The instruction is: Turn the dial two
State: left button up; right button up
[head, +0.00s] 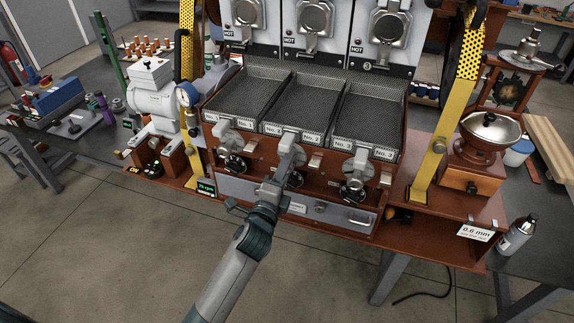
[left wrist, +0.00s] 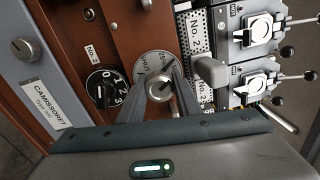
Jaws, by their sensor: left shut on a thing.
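In the left wrist view my left gripper (left wrist: 158,78) is shut on a round silver knob (left wrist: 159,89), one finger on each side. The knob sits on a pale scale plate (left wrist: 150,63) reading "SHUT" and "25%". Next to it, on the left, is a black dial (left wrist: 103,88) marked 0, 1, 2, 3, under a "No. 2" label (left wrist: 94,53); no finger touches it. In the head view my left gripper (head: 290,163) reaches the middle station of the brown roaster front (head: 325,180) and hides most of its controls. My right gripper is not in view.
Mesh trays No. 1 (head: 245,95), No. 2 (head: 302,108) and No. 3 (head: 366,118) lie above the controls. Grey handles stick out beside them, one close to my fingers (left wrist: 211,70). A grinder (head: 478,155) stands right. Open floor lies in front.

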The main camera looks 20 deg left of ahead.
pick_arm(q)
jog(key=n, duration=0.5)
jog(key=shift+y+p, duration=0.3)
jog(key=shift+p, duration=0.05)
jog(key=n+p, duration=0.1)
jog(key=n, duration=0.3)
jog(key=n+p, duration=0.1)
jog(key=n, duration=0.1)
jog(key=n+p, duration=0.1)
jog(key=n, duration=0.2)
jog(key=shift+n+g+y, duration=0.3)
jog(key=shift+f+n+p, duration=0.15)
jog(key=shift+n+p, duration=0.55)
jog(key=shift+n, duration=1.1)
jog(key=o, duration=1)
